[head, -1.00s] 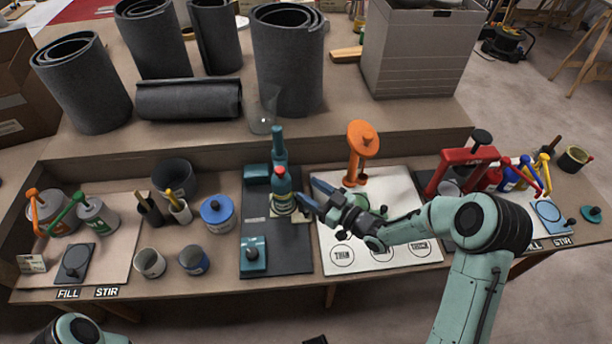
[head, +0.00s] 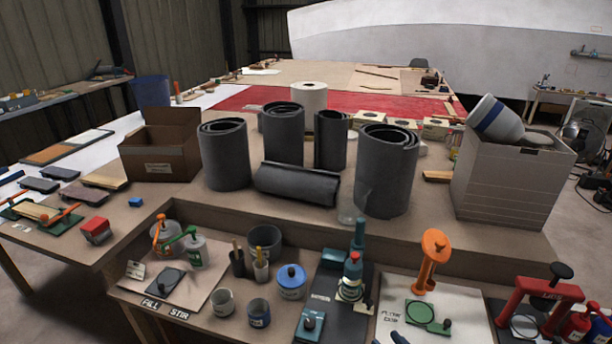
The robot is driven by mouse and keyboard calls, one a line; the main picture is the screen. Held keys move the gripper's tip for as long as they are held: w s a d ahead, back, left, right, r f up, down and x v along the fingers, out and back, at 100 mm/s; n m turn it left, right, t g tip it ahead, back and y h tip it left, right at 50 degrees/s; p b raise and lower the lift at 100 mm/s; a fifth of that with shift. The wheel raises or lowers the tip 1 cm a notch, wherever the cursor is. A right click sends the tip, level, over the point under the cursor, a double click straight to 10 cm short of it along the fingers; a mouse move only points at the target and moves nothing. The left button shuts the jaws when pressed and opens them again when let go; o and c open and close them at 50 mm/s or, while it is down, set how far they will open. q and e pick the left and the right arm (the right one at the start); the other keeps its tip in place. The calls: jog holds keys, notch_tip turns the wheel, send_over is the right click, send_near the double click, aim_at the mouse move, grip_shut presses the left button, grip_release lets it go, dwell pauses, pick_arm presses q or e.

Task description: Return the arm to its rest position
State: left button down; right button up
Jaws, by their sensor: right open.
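Only the dark blue fingertips of my right gripper (head: 397,338) show, at the bottom edge of the head view. They are open, with nothing seen between them, over the near part of the white board (head: 465,312). The rest of my right arm is out of view. My left gripper is not in view.
An orange tool (head: 432,256) stands at the back of the white board. A red clamp-like press (head: 540,294) is at the right. Cups and a blue-lidded can (head: 291,280) are on the left. Dark rolls (head: 386,172) and a grey box (head: 510,185) stand on the raised table behind.

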jog(key=s+a+f+m+g+h+p, duration=0.4)
jog(key=s+f+g, duration=0.4)
jog(key=f, duration=0.5)
pick_arm(q)
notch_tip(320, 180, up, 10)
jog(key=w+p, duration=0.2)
jog(key=p, duration=0.3)
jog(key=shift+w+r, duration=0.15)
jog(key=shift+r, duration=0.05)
pick_arm(e)
jog(key=s+a+f+m+g, duration=0.1)
jog(key=s+g, duration=0.3)
jog(key=s, duration=0.7)
jog(key=s+a+f+m+g, duration=0.1)
jog(key=s+a+m+g, duration=0.1)
jog(key=s, duration=0.9)
jog(key=shift+s+a+f+m+g, duration=0.3)
jog(key=shift+a+f+m+g, duration=0.1)
jog(key=shift+a+g, duration=0.4)
jog(key=shift+o, duration=0.3)
jog(key=shift+d, duration=0.1)
